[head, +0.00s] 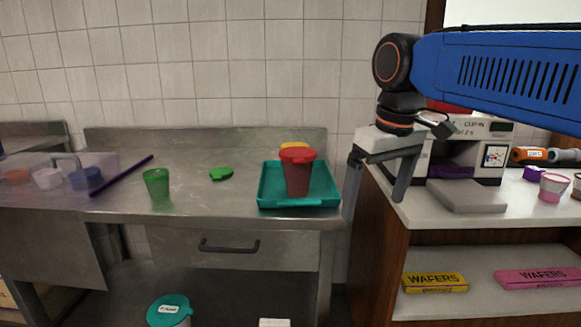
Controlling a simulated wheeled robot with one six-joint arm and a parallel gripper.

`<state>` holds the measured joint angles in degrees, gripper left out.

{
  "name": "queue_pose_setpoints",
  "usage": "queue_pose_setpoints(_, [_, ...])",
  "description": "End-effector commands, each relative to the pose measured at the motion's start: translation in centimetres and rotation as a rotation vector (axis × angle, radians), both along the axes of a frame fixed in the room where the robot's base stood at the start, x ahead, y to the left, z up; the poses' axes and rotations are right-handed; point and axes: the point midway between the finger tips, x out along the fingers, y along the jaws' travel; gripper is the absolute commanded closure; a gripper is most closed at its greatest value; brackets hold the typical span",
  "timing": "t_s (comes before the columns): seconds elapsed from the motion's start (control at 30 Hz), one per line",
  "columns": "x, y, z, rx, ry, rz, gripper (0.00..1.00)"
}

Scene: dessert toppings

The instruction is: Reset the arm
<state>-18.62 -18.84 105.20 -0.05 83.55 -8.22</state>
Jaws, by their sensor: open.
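My gripper (378,190) hangs pointing down from my blue arm at the right in the head view. Its two grey fingers are apart with nothing between them. It is in front of the gap between the steel counter (120,206) and the white-topped wooden counter (435,216). A teal tray (265,202) on the steel counter lies to its left, with a red lidded cup (297,176) standing on it. A yellow thing (294,145) shows just behind the red cup, mostly hidden.
A green cup (156,186), a green lid-like piece (221,174) and a purple stick (122,175) are on the steel counter. A machine (480,157) stands behind my gripper to the right. Wafer boxes (435,283) lie on the shelf below.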

Motion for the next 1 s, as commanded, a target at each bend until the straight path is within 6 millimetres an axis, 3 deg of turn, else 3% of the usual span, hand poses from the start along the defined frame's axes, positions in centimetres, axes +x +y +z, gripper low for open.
queue_pose_setpoints(0.1, [-2.5, -3.1, -3.3, 0.016, -0.037, -0.084, 0.04])
queue_pose_setpoints(0.3, [-6.5, -7.1, -9.2, 0.041, -0.102, -0.215, 0.04])
queue_pose_setpoints(0.6, [-12.5, -11.2, -18.6, 0.070, -0.193, -0.394, 0.04])
queue_pose_setpoints(0.8, [-14.3, -12.1, -21.8, 0.079, -0.225, -0.450, 0.04])
queue_pose_setpoints(1.0, [-14.5, -12.3, -22.3, 0.080, -0.230, -0.459, 0.04])
